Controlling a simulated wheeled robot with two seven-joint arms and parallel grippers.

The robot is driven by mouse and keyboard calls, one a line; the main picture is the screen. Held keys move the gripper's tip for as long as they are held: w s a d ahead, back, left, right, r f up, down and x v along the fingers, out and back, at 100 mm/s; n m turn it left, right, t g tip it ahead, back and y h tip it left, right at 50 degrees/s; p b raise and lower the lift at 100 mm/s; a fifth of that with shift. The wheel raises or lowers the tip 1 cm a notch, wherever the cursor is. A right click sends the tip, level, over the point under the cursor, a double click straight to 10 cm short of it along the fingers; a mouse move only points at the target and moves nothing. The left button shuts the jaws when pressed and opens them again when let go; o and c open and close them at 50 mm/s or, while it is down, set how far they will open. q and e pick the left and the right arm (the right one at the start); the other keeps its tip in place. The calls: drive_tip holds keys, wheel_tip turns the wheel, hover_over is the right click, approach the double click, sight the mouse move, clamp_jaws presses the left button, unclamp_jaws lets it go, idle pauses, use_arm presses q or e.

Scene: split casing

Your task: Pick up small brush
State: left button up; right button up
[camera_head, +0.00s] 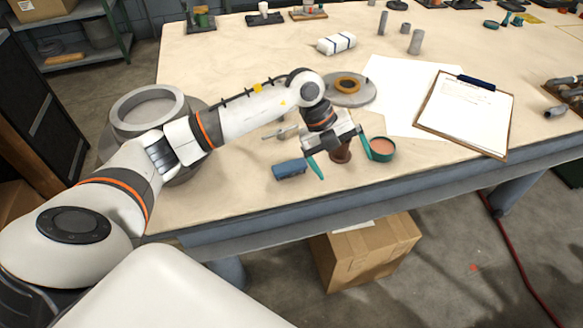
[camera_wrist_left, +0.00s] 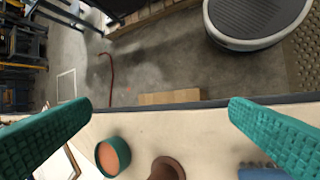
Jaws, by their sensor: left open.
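My left gripper (camera_head: 341,156) is open over the front edge of the workbench, its green fingers spread wide. It also shows in the left wrist view (camera_wrist_left: 160,106), with nothing held between the fingers. A brown, round-ended object (camera_head: 341,153) is on the bench below the gripper, partly hidden by it; it shows in the left wrist view too (camera_wrist_left: 166,169), cut off by the lower edge. A blue block-like item (camera_head: 289,169) lies left of the gripper. I cannot tell for certain which of these is the small brush. My right gripper is not in view.
A green-rimmed round tin (camera_head: 382,149) with orange contents stands right of the gripper. A flanged disc (camera_head: 348,88) lies behind, and a large grey ring casing (camera_head: 147,108) is beside my arm. A clipboard (camera_head: 465,112) lies right.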

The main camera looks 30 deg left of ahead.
use_arm(q)
drive_tip(key=a+r+n+g+y, duration=0.1)
drive_tip(key=a+r+n+y, duration=0.15)
drive_tip(key=a+y, duration=0.75)
drive_tip(key=h+p, duration=0.1)
drive_tip(key=h, duration=0.3)
hover_over(290, 165)
drive_tip(key=shift+n, duration=0.25)
drive_tip(key=f, duration=0.6)
drive_tip(key=shift+w+a+f, duration=0.15)
drive_tip(key=shift+w+f, duration=0.2)
drive_tip(key=shift+w, duration=0.05)
drive_tip(key=f, duration=0.1)
drive_tip(key=f+p, duration=0.1)
drive_tip(key=f, duration=0.2)
drive_tip(key=shift+s+f, duration=0.35)
drive_tip(key=shift+s, duration=0.05)
drive_tip(key=shift+f, duration=0.4)
drive_tip(key=shift+c, duration=0.2)
drive_tip(key=c, duration=0.8)
wheel_tip(290, 165, up, 10)
drive_tip(key=shift+r+b, duration=0.1)
drive_tip(key=shift+b, duration=0.35)
